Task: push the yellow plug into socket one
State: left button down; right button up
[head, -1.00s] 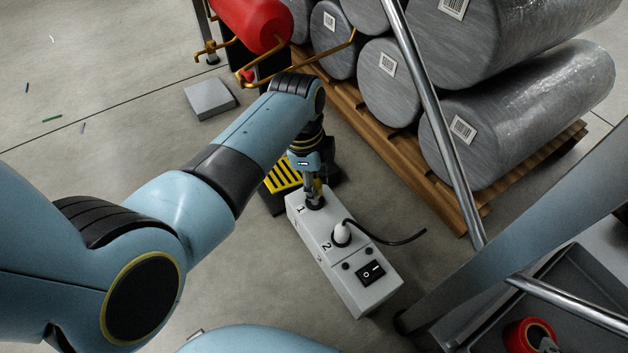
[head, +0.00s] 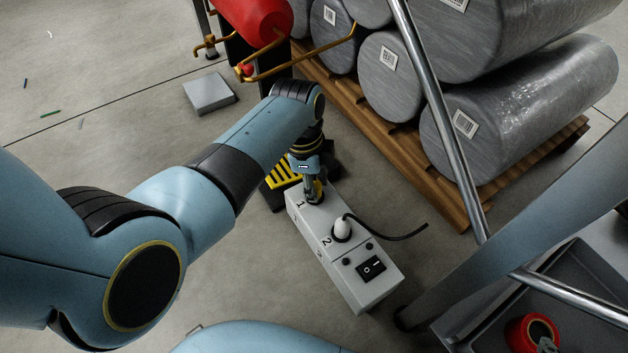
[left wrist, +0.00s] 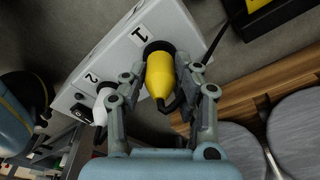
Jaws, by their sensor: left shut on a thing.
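The white socket box (head: 350,270) lies on the floor, with sockets marked 1 and 2 and a rocker switch (head: 371,268). My left gripper (head: 315,196) is over the end marked 1, pointing down at the box. In the left wrist view its fingers are shut on the yellow plug (left wrist: 161,75), one on each side. The plug's front end is at the dark ring of socket one (left wrist: 155,47), lined up with it. How deep it sits is hidden. A white plug (head: 342,230) with a black cable stands in socket two. My right gripper is not in view.
A black and yellow step (head: 281,174) lies just beyond the box. Large wrapped rolls (head: 390,83) rest on a wooden pallet (head: 465,212) to the right. A metal rail (head: 440,125) crosses between. A dark bin (head: 480,307) stands at lower right. The left floor is mostly clear.

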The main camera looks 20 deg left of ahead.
pick_arm(q)
jog(key=shift+f, duration=0.2)
jog(key=c, duration=0.9)
grip_release()
